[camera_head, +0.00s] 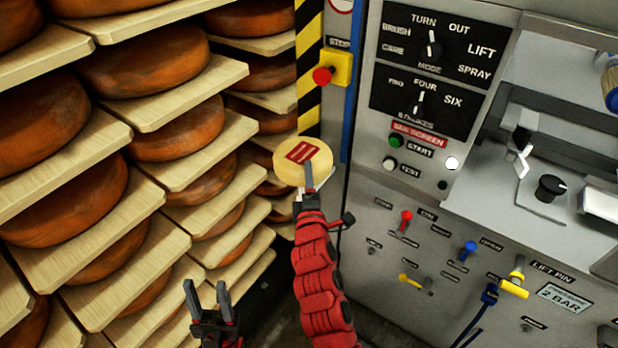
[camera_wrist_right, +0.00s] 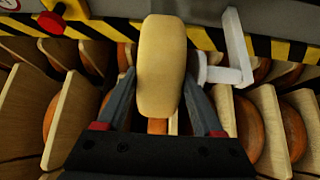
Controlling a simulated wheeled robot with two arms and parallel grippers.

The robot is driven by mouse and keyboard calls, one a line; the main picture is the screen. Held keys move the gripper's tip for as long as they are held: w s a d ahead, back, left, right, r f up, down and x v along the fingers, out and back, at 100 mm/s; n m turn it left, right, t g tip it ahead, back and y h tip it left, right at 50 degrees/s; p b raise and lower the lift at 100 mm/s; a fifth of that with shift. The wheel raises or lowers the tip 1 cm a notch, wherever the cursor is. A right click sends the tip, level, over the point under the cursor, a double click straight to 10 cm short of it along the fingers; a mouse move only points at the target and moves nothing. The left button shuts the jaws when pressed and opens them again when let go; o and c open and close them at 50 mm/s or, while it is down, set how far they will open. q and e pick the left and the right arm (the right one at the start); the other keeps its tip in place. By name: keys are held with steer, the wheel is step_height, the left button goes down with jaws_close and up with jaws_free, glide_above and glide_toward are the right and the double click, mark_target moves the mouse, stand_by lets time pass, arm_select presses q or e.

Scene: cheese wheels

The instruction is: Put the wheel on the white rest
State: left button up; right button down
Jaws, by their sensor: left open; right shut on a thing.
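The small pale yellow wheel (camera_head: 290,168) with a red label is in my right gripper (camera_head: 309,180), in front of the machine's left edge. In the right wrist view the wheel (camera_wrist_right: 161,62) stands on edge between the two fingers of that gripper (camera_wrist_right: 160,108), which is shut on it. The white rest (camera_wrist_right: 236,50) is a bracket just right of the wheel in that view; in the head view the wheel mostly hides it. I cannot tell whether they touch. My left gripper (camera_head: 207,297) is open and empty, low in front of the shelves.
Shelves of large orange-brown cheese wheels (camera_head: 178,134) on wooden boards fill the left. The grey machine panel (camera_head: 385,200) with knobs, switches and levers fills the right. A red stop button (camera_head: 323,76) and a yellow-black striped post (camera_head: 308,60) stand above the wheel.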

step_height(320, 180, down, 2)
steer(key=shift+f, duration=0.1)
stand_by(0.4)
steer(key=shift+c, duration=0.2)
jaws_free()
steer(key=shift+s+f, duration=0.1)
